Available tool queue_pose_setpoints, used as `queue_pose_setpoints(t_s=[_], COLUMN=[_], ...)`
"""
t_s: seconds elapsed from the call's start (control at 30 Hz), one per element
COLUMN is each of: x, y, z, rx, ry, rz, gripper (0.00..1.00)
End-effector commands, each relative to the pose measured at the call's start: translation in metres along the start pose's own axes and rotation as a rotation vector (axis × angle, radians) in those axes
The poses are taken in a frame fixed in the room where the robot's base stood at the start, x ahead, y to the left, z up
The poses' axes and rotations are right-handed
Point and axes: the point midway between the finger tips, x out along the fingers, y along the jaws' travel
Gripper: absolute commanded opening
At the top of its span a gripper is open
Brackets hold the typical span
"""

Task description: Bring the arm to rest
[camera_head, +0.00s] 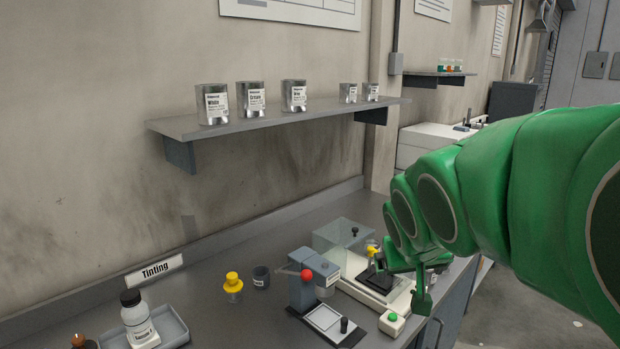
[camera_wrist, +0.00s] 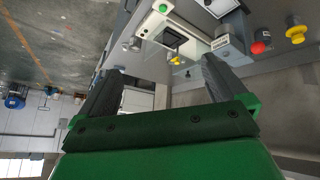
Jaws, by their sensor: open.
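My green arm reaches in from the right in the head view, over the right end of the grey bench (camera_head: 215,306). My gripper (camera_head: 420,280) is near the bench's front edge, beside a white device with a clear cover (camera_head: 345,238). In the wrist view my gripper (camera_wrist: 160,85) shows two dark fingers spread wide apart, with nothing between them. The bench and its devices appear tilted in that view, beyond the fingers.
A device with a red knob (camera_head: 308,275) and a green-button box (camera_head: 392,322) stand close to my gripper. A yellow-topped jar (camera_head: 233,286), a dark cup (camera_head: 261,277) and a white bottle (camera_head: 136,318) stand further left. A shelf (camera_head: 185,127) holds several cans.

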Motion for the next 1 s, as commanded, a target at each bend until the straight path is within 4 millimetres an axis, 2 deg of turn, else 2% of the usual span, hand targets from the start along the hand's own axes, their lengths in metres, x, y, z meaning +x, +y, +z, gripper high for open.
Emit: queue_pose_setpoints(t_s=[0.03, 0.17, 0.3, 0.4, 0.5, 0.6, 1.0], x=[-0.003, -0.006, -0.019, -0.031, -0.042, -0.049, -0.049], y=[0.001, -0.003, -0.013, -0.022, -0.030, -0.035, -0.035], z=[0.030, 0.105, 0.182, 0.227, 0.259, 0.274, 0.274], rx=[0.009, 0.015, 0.012, 0.008, 0.003, 0.002, 0.002], ry=[-0.068, -0.263, -0.467, -0.588, -0.678, -0.724, -0.724], rz=[-0.007, -0.036, -0.082, -0.123, -0.157, -0.177, -0.177], gripper=[0.99, 0.99, 0.99, 0.99, 0.99, 0.99, 0.99])
